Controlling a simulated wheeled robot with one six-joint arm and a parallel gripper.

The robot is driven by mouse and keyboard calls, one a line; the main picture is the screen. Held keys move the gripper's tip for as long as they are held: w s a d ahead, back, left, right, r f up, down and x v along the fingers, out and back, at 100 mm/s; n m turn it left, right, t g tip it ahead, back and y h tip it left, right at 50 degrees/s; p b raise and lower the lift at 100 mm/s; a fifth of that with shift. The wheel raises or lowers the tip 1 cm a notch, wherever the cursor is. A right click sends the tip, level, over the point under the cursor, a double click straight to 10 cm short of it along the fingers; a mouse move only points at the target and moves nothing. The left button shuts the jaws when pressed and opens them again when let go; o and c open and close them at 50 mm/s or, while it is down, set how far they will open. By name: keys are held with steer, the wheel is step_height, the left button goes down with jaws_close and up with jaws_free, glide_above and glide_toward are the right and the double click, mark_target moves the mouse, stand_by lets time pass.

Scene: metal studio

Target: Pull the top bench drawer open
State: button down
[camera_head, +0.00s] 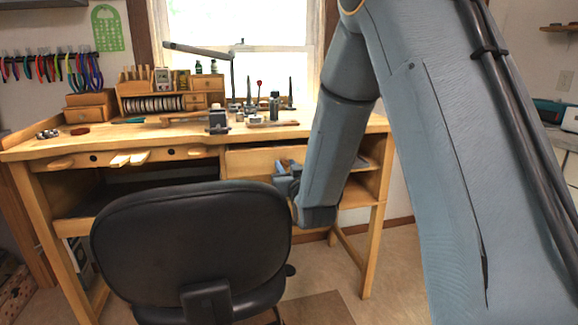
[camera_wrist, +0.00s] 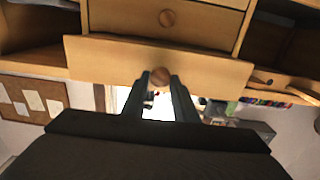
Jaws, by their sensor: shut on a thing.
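The top bench drawer (camera_head: 250,161) is in the right part of the wooden workbench (camera_head: 60,150). In the wrist view, which looks upside down, its pale wooden front (camera_wrist: 105,60) appears larger than the drawer front behind it and seems to stand out from the bench. Its round wooden knob (camera_wrist: 160,76) sits between the tips of my gripper (camera_wrist: 160,80). My gripper is shut on the knob. In the head view my gripper (camera_head: 284,168) is at the drawer front, and my arm hides the drawer's right part and the knob.
Tools and small boxes (camera_head: 190,95) cover the benchtop.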

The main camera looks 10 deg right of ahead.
steer(key=c, duration=1.4)
jaws_free()
steer(key=shift+c, duration=0.2)
steer(key=shift+r, duration=0.15)
step_height(320, 180, up, 10)
steer(key=shift+p, duration=0.45)
steer(key=shift+f, duration=0.2)
